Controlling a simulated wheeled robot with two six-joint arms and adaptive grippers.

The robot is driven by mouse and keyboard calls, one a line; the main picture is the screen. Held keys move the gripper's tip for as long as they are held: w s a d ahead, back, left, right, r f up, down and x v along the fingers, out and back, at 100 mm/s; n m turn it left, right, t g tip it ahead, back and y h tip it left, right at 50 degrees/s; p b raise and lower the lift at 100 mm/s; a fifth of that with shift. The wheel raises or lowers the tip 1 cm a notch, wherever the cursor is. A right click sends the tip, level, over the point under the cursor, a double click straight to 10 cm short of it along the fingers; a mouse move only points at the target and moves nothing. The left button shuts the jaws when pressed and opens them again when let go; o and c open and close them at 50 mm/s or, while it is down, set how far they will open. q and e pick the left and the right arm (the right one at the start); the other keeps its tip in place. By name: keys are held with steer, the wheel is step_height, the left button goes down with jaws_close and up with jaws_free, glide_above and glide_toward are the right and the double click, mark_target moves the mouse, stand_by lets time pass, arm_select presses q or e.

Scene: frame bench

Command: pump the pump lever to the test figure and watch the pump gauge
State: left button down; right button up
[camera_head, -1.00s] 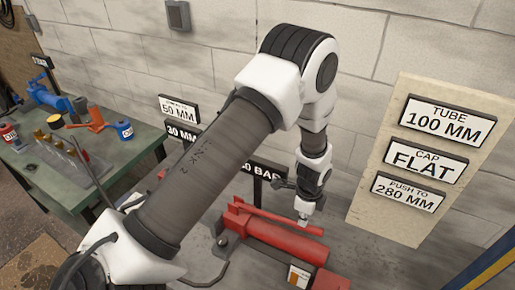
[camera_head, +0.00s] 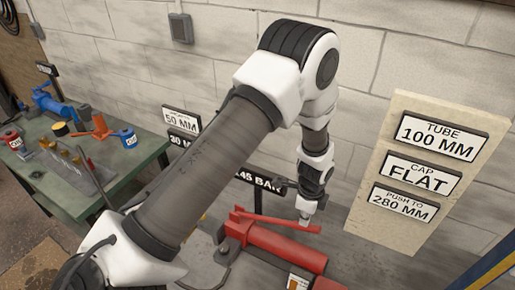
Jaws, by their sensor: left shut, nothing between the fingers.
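The red pump (camera_head: 290,248) stands on the floor or bench below the wall, at the lower middle. Its red pump lever (camera_head: 272,219) runs to the right above the pump body, with a gap between them. My left gripper (camera_head: 304,217) is shut and empty, pointing down at the right end of the lever. Its tips appear at or touching the lever; I cannot tell which. A black readout sign (camera_head: 262,183) behind the pump reads what looks like 145 BAR, its left end partly hidden by my left arm. No dial face is readable. My right gripper is not in view.
A board (camera_head: 408,160) on the right carries TUBE 100 MM, CAP FLAT and PUSH TO 280 MM plates. A green table (camera_head: 95,195) at left holds cans and tools. A 50 MM sign (camera_head: 181,120) stands behind my arm. A block wall closes the back.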

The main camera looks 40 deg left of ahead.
arm_select(q)
step_height(320, 180, up, 5)
steer(key=p, duration=0.4)
steer(key=shift+r, duration=0.1)
stand_by(0.3)
stand_by(0.9)
steer(key=s+f+n, duration=0.4)
steer(key=s+n, duration=0.1)
steer(key=s, duration=0.4)
steer(key=s+f+n, duration=0.4)
steer(key=s+n, duration=0.2)
steer(key=s, duration=0.3)
steer(key=s+f+n, duration=0.4)
steer(key=s+n, duration=0.1)
steer(key=s, duration=0.4)
steer(key=f+b, duration=0.5)
steer(key=w+f+b, duration=0.1)
steer(key=f+b, duration=0.8)
steer(key=b, duration=0.1)
steer(key=shift+w+a+f, duration=0.1)
steer(key=shift+w+f, duration=0.3)
steer(key=shift+s+r, duration=0.1)
steer(key=shift+r, duration=0.15)
